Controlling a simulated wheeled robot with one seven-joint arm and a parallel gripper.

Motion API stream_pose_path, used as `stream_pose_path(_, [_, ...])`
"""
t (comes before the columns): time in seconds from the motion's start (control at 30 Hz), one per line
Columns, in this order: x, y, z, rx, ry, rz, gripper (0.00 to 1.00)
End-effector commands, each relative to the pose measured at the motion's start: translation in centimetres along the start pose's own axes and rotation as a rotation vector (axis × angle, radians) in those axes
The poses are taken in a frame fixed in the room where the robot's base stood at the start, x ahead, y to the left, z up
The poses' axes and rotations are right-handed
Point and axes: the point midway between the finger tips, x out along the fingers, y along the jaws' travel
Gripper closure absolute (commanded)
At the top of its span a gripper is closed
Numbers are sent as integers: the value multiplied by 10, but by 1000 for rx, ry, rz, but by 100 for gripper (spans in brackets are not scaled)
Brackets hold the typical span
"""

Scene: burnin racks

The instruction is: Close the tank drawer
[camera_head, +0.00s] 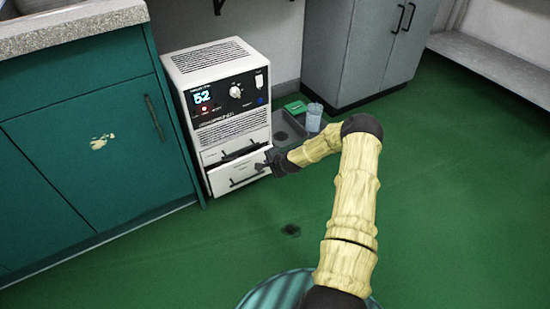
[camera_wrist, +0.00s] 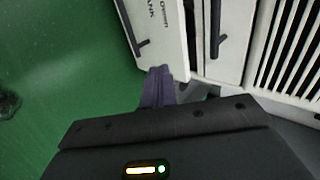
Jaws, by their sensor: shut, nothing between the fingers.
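The tank drawer (camera_head: 222,184) is the lower drawer of a white machine (camera_head: 222,90). Its front stands out a little from the machine, so it is partly open. In the wrist view the tank drawer (camera_wrist: 168,35) shows part of a "TANK" label and a dark bar handle. My gripper (camera_head: 264,166) is at the right end of the drawer front. In the wrist view the gripper's fingers (camera_wrist: 158,88) are together, empty, at the edge of the drawer front. I cannot tell whether they touch it.
An upper drawer (camera_head: 226,150) with a dark handle sits above the tank drawer. A teal cabinet (camera_head: 100,150) stands to the left. A grey tray (camera_head: 288,128) and a clear container (camera_head: 314,117) are behind my gripper. A grey cabinet (camera_head: 365,50) stands behind.

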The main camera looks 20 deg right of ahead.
Motion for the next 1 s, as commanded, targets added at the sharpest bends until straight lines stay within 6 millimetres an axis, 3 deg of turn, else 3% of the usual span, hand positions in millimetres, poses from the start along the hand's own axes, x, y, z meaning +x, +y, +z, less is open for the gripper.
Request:
stream_pose_path(0.03, [-15, -4, -3, 4, 3, 1, 100])
stream_pose_path(0.23, [-46, -1, -6, 7, 8, 1, 100])
stream_pose_path(0.63, [-54, 2, -6, 5, 7, 0, 100])
stream_pose_path(0.8, [-57, -5, 4, -27, -7, 8, 69])
stream_pose_path(1.0, [-90, -30, 36, -214, -67, 73, 67])
